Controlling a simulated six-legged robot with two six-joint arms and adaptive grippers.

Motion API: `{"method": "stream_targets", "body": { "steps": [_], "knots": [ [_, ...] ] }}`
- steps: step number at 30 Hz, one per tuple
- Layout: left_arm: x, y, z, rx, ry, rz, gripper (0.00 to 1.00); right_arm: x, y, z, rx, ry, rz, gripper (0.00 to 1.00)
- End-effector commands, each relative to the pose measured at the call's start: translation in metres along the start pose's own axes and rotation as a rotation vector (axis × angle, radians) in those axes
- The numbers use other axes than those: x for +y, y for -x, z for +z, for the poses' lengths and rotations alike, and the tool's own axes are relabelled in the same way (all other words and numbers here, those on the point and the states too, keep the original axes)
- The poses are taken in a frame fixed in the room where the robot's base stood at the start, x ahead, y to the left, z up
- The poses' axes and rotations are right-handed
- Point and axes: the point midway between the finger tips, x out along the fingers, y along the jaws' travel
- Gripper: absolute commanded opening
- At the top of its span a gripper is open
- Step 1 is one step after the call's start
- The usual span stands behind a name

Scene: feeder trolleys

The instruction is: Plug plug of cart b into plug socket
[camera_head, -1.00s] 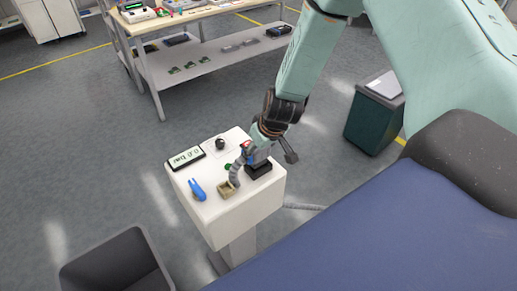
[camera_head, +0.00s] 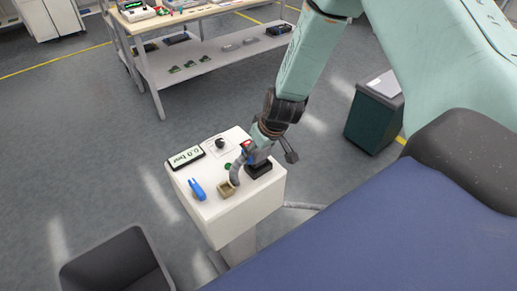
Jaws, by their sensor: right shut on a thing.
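My right gripper (camera_head: 262,147) reaches down over the white pedestal (camera_head: 238,212) and is shut on the plug (camera_head: 260,156), a grey-blue body largely covered by the fingers. The plug sits directly above the black socket block (camera_head: 259,170) on the pedestal's top. It looks in contact with the block, but I cannot tell how deep it sits. A grey hose or cable (camera_head: 236,172) curves from the plug down to a small beige open box (camera_head: 226,189). My left gripper is not in view.
The pedestal top also carries a display reading about 0.0 bar (camera_head: 186,158), a blue clip-like part (camera_head: 197,189), a black knob (camera_head: 220,143) and a green button (camera_head: 228,166). A dark bin (camera_head: 115,262) stands front left, a dark green cabinet (camera_head: 373,118) right, a workbench (camera_head: 200,60) behind.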

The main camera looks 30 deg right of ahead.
Motion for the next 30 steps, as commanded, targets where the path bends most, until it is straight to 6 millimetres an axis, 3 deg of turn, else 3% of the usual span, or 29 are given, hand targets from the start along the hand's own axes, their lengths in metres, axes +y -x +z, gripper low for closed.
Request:
{"method": "stream_targets", "body": {
  "steps": [30],
  "knots": [
    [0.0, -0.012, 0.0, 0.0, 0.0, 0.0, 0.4, 0.0, -0.013, 0.005, 0.001, 0.001, 0.001, 0.09]
  ]
}}
